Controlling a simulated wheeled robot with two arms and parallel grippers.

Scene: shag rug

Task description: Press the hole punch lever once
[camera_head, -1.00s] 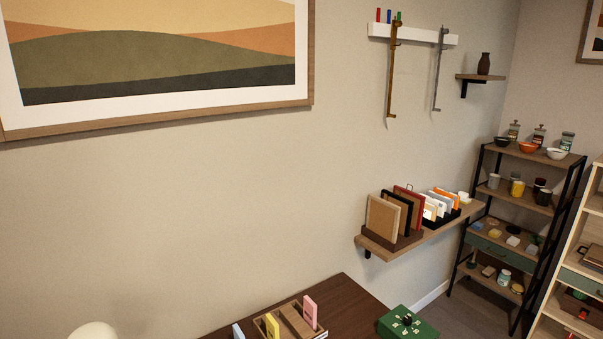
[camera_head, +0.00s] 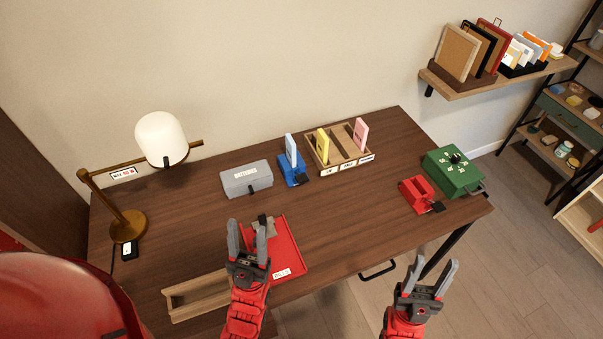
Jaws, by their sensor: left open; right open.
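A small red device (camera_head: 415,193) with a dark part at its front right corner looks like the hole punch. It sits on the right part of the brown desk, just left of a green box. Its lever is too small to make out clearly. My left gripper (camera_head: 247,226) is open, in front of a red clipboard-like tray, well left of the red device. My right gripper (camera_head: 434,263) is open and empty, nearer to me than the desk's front edge and below the red device in the picture. Neither gripper appears to touch the red device.
The desk (camera_head: 345,220) also holds a lamp (camera_head: 161,138), a grey case (camera_head: 246,178), a blue holder (camera_head: 294,175), a card organizer (camera_head: 340,157), a green box (camera_head: 455,172), a red tray (camera_head: 287,250) and a wooden tray (camera_head: 190,297). The desk middle is clear.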

